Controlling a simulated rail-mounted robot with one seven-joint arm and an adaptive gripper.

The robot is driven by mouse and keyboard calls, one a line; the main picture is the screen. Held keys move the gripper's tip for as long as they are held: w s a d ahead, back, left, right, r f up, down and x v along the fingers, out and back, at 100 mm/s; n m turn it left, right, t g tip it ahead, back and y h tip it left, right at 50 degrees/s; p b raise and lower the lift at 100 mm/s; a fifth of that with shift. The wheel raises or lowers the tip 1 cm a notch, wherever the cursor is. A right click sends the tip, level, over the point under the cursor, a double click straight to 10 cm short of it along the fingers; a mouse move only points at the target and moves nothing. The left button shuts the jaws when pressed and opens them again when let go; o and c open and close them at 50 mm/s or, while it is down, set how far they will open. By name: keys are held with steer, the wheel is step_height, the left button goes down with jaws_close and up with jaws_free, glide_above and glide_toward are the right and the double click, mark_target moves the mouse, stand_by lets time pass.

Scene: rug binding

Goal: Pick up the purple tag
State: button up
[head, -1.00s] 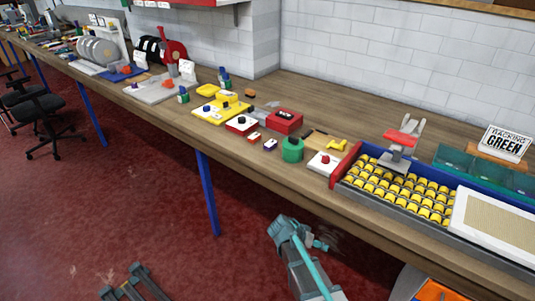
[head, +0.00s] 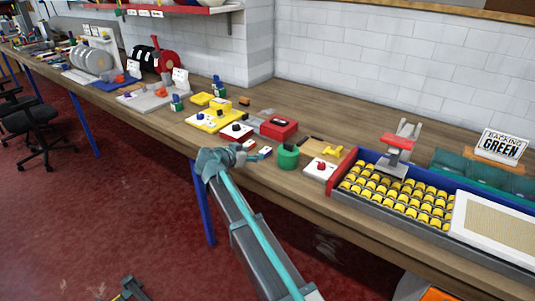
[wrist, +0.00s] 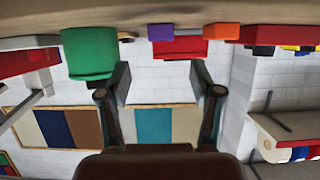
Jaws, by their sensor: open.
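The purple tag (head: 265,152) is a small block lying on the workbench near its front edge, between a small red tag (head: 251,145) and a green cylinder (head: 288,156). My gripper (head: 244,156) is at the bench's front edge, just left of the purple tag in the head view. In the wrist view, which is upside down, the purple tag (wrist: 160,32) shows beyond the fingertips, roughly centred between them. My gripper (wrist: 160,70) is open, with nothing between its fingers. The green cylinder (wrist: 90,50) is to the left there.
A red box (head: 279,128) stands behind the tags. A white block with a red knob (head: 320,169) and a tray of yellow rollers (head: 397,190) lie to the right. The wooden bench (head: 340,125) is clear towards the wall.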

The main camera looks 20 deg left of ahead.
mark_target(266, 150)
steer(key=shift+p+x, duration=1.2)
steer(key=shift+x, duration=3.2)
steer(key=shift+a, duration=0.1)
steer(key=c, duration=1)
steer(key=shift+r, duration=0.1)
